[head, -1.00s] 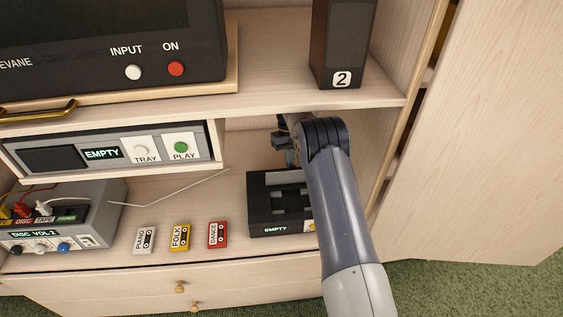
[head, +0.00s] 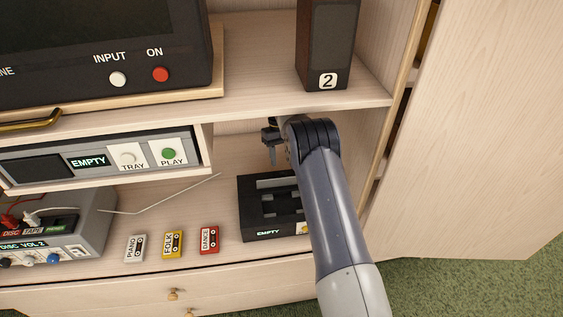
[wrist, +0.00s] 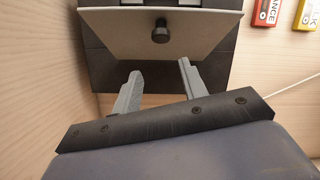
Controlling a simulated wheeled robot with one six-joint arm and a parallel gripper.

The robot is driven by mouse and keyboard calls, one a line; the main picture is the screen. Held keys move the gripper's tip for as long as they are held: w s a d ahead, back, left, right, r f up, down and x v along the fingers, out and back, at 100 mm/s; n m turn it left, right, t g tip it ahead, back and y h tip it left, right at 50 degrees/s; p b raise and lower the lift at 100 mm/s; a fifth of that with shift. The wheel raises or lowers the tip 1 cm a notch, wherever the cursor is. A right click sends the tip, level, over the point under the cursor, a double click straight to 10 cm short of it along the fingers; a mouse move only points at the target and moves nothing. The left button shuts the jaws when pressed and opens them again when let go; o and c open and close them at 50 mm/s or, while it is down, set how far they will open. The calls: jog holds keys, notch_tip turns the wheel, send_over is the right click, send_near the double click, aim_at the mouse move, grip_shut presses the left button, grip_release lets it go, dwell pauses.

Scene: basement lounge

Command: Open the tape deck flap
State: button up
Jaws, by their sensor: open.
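The tape deck (head: 245,220) is a black box on the lower shelf, its front label reading EMPTY. In the wrist view, a pale grey panel with a black knob (wrist: 160,32), seemingly the flap (wrist: 120,32), spans the dark deck body (wrist: 215,75). Its exact angle is hard to judge. My gripper (head: 270,147) is above the back of the deck, fingers pointing down. In the wrist view, my gripper (wrist: 160,78) is open and empty, its fingertips just short of the knob and apart from it. My arm hides the deck's right side.
Cassettes PIANO (head: 136,248), FOLK (head: 173,244) and DANCE (head: 209,240) lie left of the deck. A disc player (head: 90,163) and a grey switch box (head: 85,225) with cables stand further left. A speaker (head: 327,50) sits on the shelf above; the cabinet side wall is close on the right.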

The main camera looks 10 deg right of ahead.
jog(key=v, duration=0.5)
jog(key=shift+c, duration=0.4)
